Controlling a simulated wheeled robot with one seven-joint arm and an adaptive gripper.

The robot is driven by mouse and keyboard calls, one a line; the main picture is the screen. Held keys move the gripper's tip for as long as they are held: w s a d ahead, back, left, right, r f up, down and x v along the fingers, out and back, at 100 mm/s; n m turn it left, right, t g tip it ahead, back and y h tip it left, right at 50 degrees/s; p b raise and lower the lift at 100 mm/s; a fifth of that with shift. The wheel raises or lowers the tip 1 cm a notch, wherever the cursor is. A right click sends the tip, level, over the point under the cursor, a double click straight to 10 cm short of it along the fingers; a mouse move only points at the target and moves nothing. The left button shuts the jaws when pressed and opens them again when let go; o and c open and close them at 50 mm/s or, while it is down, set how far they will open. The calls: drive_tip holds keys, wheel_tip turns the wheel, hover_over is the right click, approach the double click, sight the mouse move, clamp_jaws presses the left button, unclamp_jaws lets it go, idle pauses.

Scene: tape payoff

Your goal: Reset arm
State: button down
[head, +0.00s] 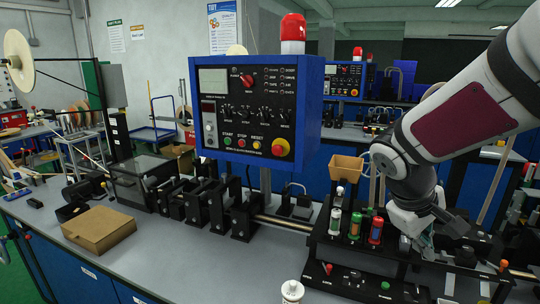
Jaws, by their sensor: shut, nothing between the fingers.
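My arm comes in from the upper right, with my gripper (448,222) low over the right side of the black tool rack (345,250). The fingers are dark, small and partly hidden by the wrist; they are shut with nothing seen between them. A white-topped one (335,221) stands further left. I cannot tell whether my gripper touches the rack.
A blue control panel (250,125) with a red beacon (293,34) stands over the grey bench (190,262). A row of black fixtures (200,205) lies below it. A cardboard box (98,229) sits at left. The front middle of the bench is mostly clear.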

drive_tip(key=s+a+r+m+t+y, duration=0.1)
drive_tip(key=s+a+r+m+y, duration=0.1)
drive_tip(key=s+a, duration=0.3)
drive_tip(key=s+a+r+m+t+y, duration=0.2)
drive_tip(key=s+a+r+y, duration=0.1)
drive_tip(key=s, duration=0.8)
drive_tip(key=shift+a+r+y, duration=0.3)
drive_tip(key=shift+a+r, duration=0.2)
drive_tip(key=shift+a, duration=0.7)
